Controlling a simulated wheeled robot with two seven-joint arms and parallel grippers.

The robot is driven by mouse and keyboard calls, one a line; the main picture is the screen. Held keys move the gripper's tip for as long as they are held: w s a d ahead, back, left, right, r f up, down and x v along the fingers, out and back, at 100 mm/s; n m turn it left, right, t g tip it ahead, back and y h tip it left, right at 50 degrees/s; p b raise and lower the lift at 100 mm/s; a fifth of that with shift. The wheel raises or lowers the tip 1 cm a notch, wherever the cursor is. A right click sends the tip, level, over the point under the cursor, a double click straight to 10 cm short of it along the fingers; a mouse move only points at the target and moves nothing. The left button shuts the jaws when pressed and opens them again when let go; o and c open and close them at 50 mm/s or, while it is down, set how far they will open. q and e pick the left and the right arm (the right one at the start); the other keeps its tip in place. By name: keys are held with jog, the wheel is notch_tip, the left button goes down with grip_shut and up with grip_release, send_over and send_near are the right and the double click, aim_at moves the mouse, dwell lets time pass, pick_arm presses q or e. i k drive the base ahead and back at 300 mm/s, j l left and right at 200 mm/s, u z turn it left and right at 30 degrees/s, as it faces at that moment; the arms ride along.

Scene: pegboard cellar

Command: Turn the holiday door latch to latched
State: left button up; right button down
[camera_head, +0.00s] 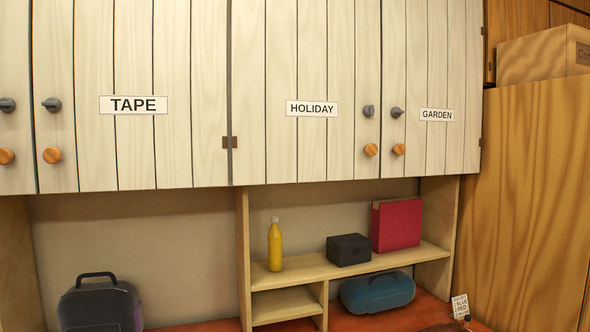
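The HOLIDAY door (282,60) is a pale plank cabinet door with a white HOLIDAY label (313,108). It hangs shut in the upper middle of the head view. Its small grey latch (368,111) sits near the door's right edge, right of the label. The latch looks short and upright, unlike the more sideways grey latch (396,113) on the GARDEN door (437,60). A round orange knob (371,150) is below the HOLIDAY latch. Neither of my grippers shows in this view.
The TAPE door (95,60) is at the left with its own grey latch (52,105). Below the cabinets, a wooden shelf (300,270) holds a yellow bottle (275,248), a black box (348,250) and a red binder (396,226). The space before the HOLIDAY latch looks clear.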

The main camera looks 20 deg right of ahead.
aim_at(368, 111)
jog(key=l, duration=0.8)
jog(key=i+l+z, duration=0.1)
jog(key=l, duration=0.65)
